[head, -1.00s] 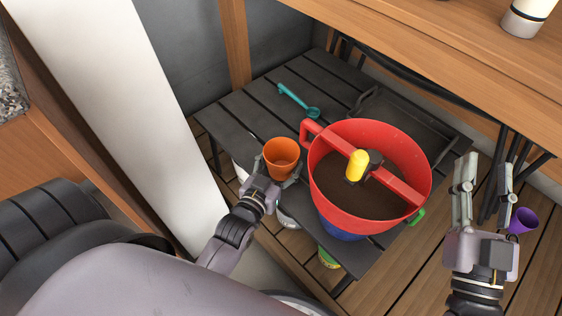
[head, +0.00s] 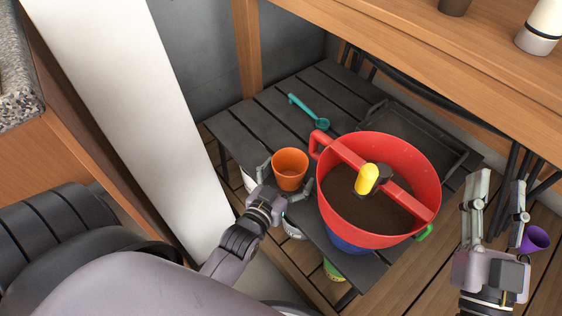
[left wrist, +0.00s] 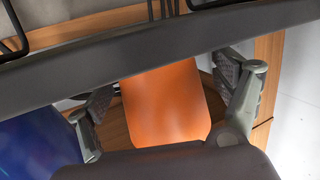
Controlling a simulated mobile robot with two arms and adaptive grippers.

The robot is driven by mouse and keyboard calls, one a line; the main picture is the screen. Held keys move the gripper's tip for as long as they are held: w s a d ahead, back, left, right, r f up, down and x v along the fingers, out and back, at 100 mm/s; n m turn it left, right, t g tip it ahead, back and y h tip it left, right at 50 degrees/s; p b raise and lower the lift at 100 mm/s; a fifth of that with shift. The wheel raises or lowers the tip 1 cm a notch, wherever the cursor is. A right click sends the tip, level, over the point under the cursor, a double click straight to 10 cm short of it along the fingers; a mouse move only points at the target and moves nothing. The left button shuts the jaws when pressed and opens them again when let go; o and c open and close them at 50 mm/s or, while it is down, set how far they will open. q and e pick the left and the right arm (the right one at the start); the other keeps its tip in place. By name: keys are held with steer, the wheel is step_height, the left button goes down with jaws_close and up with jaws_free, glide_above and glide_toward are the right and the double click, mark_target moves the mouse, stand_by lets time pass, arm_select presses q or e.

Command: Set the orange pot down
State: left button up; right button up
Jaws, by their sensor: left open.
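The orange pot (head: 290,170) stands upright at the near left edge of the dark slatted table (head: 262,122), just left of the red tub. My left gripper (head: 284,186) is open, one finger on each side of the pot. In the left wrist view the orange pot (left wrist: 168,105) fills the space between the spread fingers, with a gap visible on the right side. The pot's base is hidden in the head view. My right gripper (head: 498,188) is open and empty, to the right of the table.
A red tub (head: 400,225) of dark soil, with a yellow-handled tool (head: 367,178) at its crossbar, stands beside the pot. A teal scoop (head: 308,110) and a dark tray (head: 385,110) lie behind. A purple cup (head: 535,238) is near my right gripper. The table's far left is clear.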

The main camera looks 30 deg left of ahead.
arm_select(q)
steer(key=s+r, duration=0.1)
steer(key=s, duration=1)
steer(key=shift+s+d+r, duration=0.25)
steer(key=shift+d+r, duration=0.05)
steer(key=shift+r, duration=0.05)
steer(key=shift+c, duration=0.6)
jaws_close()
stand_by(1.5)
